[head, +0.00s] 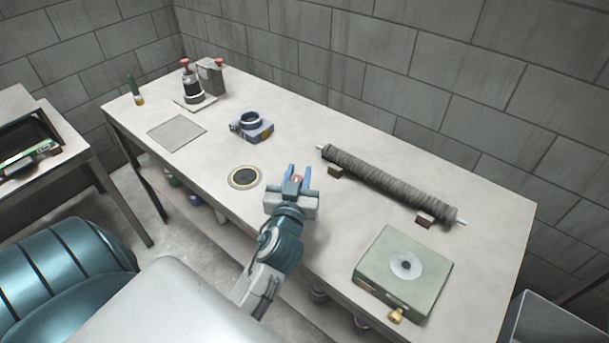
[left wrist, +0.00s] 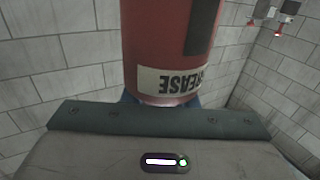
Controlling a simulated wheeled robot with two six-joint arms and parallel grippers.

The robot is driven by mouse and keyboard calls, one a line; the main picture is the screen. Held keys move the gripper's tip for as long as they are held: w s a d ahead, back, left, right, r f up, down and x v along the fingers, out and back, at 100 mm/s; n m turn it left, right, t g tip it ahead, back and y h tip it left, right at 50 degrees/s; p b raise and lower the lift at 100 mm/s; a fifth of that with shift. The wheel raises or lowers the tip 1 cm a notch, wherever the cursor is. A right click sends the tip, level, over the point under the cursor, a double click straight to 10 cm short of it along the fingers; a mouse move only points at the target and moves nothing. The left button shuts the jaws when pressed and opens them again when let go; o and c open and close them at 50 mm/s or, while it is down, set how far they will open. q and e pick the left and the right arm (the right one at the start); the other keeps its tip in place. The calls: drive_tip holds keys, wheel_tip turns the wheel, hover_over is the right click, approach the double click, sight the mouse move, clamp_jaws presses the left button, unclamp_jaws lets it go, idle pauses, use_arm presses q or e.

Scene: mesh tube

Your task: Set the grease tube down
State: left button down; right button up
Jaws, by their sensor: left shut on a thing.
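The red grease tube (left wrist: 165,45) fills the upper middle of the left wrist view, with a pale label reading GREASE upside down and a dark patch above it. My left gripper (head: 298,178) is shut on the tube; in the head view only a small red bit of the tube shows between the blue fingers. The gripper is over the front-middle part of the workbench (head: 315,120). Whether the tube touches the bench is hidden. My right gripper is in neither view.
A wrapped roller (head: 385,183) lies right on small blocks. A green box (head: 403,272) is at front right.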

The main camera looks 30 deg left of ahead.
use_arm(q)
drive_tip(key=w+f, duration=0.1)
drive_tip(key=f, duration=0.1)
drive_tip(key=w+f, duration=0.1)
drive_tip(key=f, duration=0.1)
drive_tip(key=shift+w+a+f, duration=0.1)
drive_tip(key=shift+w, duration=0.2)
drive_tip(key=c, duration=1.1)
unclamp_jaws()
drive_tip(key=shift+c, duration=0.2)
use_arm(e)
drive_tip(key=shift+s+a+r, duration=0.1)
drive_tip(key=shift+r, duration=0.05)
